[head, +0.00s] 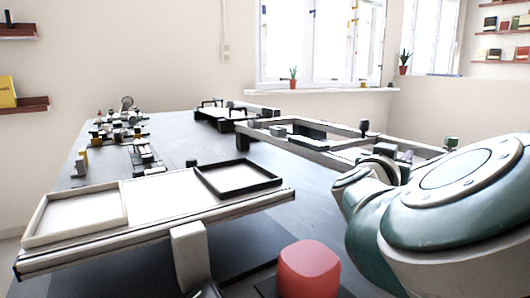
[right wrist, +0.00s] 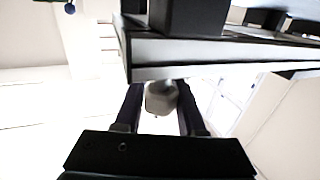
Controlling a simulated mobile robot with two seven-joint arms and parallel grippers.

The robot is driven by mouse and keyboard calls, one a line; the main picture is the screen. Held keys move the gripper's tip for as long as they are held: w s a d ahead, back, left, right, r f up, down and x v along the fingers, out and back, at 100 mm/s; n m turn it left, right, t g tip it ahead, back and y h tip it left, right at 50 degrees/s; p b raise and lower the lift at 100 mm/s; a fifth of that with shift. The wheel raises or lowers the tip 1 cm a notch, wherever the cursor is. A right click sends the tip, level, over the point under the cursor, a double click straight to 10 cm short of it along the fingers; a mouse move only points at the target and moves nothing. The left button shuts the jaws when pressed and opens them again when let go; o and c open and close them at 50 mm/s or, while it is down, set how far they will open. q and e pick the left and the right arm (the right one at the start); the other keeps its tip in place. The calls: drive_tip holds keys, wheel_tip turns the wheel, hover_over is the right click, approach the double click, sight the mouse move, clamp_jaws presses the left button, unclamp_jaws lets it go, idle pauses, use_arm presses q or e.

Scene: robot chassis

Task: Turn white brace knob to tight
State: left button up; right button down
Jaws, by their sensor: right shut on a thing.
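In the right wrist view, a whitish rounded knob (right wrist: 161,98) sits below the edge of a dark and white frame bar (right wrist: 200,62). My right gripper (right wrist: 160,104) has one dark finger on each side of the knob and is shut on it. The knob's markings and its turn angle cannot be read. In the head view, my right arm's green and white links cover the right side, and its fingers and this knob cannot be made out. My left gripper is in neither view.
A pale rail chassis frame (head: 300,148) lies on the dark table (head: 188,128). A white board with a white tray (head: 75,235) and a black tray (head: 243,191) stands at the front. A red rounded block (head: 308,270) is at the bottom. Several small parts (head: 120,128) lie at the back left.

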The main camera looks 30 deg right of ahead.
drive_tip(key=shift+g, duration=0.3)
drive_tip(key=c, duration=0.5)
unclamp_jaws()
